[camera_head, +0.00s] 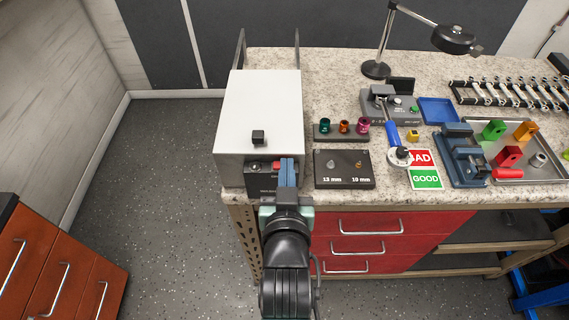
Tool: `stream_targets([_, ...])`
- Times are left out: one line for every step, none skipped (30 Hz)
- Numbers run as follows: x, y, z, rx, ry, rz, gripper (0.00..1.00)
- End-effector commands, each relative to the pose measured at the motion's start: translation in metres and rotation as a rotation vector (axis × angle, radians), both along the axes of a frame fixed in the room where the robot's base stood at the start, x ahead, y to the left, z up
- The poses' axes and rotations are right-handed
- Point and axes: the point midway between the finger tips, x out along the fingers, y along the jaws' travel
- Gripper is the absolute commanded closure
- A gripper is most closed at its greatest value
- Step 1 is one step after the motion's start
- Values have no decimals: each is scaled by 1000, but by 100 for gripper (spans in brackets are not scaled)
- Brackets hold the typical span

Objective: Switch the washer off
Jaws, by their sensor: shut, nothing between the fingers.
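The washer (262,110) is a white-topped box at the left end of the speckled bench, with a small black knob on top. Its dark front panel (261,182) faces me and carries a small round control at the left and a red switch (276,166). My gripper (288,163) is shut and empty, its blue fingers reaching the right part of this panel, close beside the red switch. I cannot tell whether the fingers touch it. The fingers hide the right part of the panel, and the label's wording is too small to read.
Right of the washer stand a rack of coloured sockets (342,131) and a black 13 mm / 10 mm board (344,168). Further right are BAD and GOOD cards (425,178), a blue fixture (461,155) and a desk lamp (453,40). Red drawers (370,238) sit below the bench.

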Motion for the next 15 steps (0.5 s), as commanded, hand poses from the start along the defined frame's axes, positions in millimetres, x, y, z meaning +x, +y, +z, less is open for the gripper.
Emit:
stream_targets([10,0,0,0,0,0,100])
stream_targets([15,0,-1,0,1,0,100])
stream_targets([21,0,-2,0,0,1,100])
stream_targets([26,0,-4,0,1,1,100])
stream_targets([31,0,-5,0,0,1,100])
stream_targets([36,0,-7,0,1,1,100])
stream_targets([41,0,-8,0,1,1,100])
stream_targets([45,0,-9,0,1,1,100])
stream_targets([43,0,-19,0,7,1,100])
stream_targets([42,0,-25,0,8,1,100])
stream_targets([42,0,-29,0,7,1,100])
stream_targets([42,1,-34,0,7,1,100])
stream_targets([42,1,-37,0,5,1,100])
stream_targets([42,1,-40,0,5,1,100])
stream_targets([42,1,-43,0,3,1,100])
